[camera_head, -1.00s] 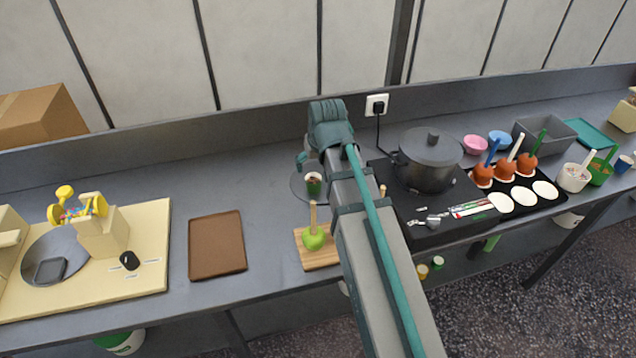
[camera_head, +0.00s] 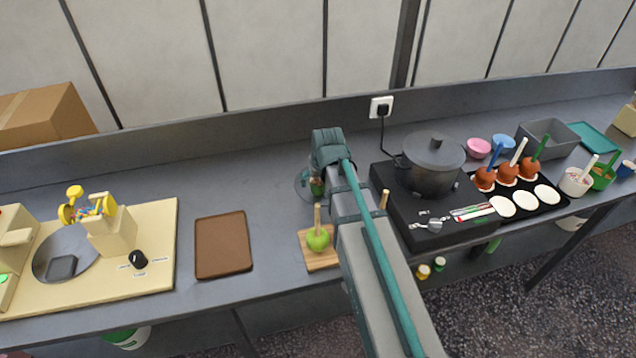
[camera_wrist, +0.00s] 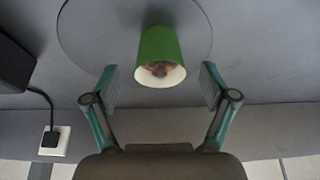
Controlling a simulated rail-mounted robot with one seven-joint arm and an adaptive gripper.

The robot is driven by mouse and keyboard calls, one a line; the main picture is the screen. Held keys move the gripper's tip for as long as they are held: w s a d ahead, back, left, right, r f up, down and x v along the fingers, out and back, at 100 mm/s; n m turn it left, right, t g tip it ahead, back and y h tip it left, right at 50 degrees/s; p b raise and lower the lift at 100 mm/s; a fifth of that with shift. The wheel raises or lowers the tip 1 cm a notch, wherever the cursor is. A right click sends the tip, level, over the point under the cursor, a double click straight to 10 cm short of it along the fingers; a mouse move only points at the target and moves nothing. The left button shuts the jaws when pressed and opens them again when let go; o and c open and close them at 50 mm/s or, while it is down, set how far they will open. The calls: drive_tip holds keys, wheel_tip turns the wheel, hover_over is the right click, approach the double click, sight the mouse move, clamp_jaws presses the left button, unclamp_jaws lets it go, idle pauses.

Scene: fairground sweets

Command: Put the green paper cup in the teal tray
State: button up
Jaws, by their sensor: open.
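The green paper cup (camera_wrist: 160,46) stands on a round grey disc (camera_wrist: 82,35), with something brown inside it. In the head view the cup (camera_head: 317,188) is partly hidden by my gripper. My gripper (camera_wrist: 160,76) is open, its two fingers on either side of the cup's rim end in the wrist view, with gaps between them and the cup. The teal tray (camera_head: 592,139) lies at the back right of the counter, far from my gripper, and looks empty where visible.
My arm crosses over the counter beside a green apple (camera_head: 318,239) on a wooden board. To the right are a hob with a dark pot (camera_head: 432,165), dipped apples, bowls and a grey bin (camera_head: 548,136). A brown tray (camera_head: 223,245) lies left.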

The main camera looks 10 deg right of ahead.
drive_tip(key=shift+x, duration=0.9)
drive_tip(key=c, duration=1.4)
drive_tip(key=shift+r, duration=0.25)
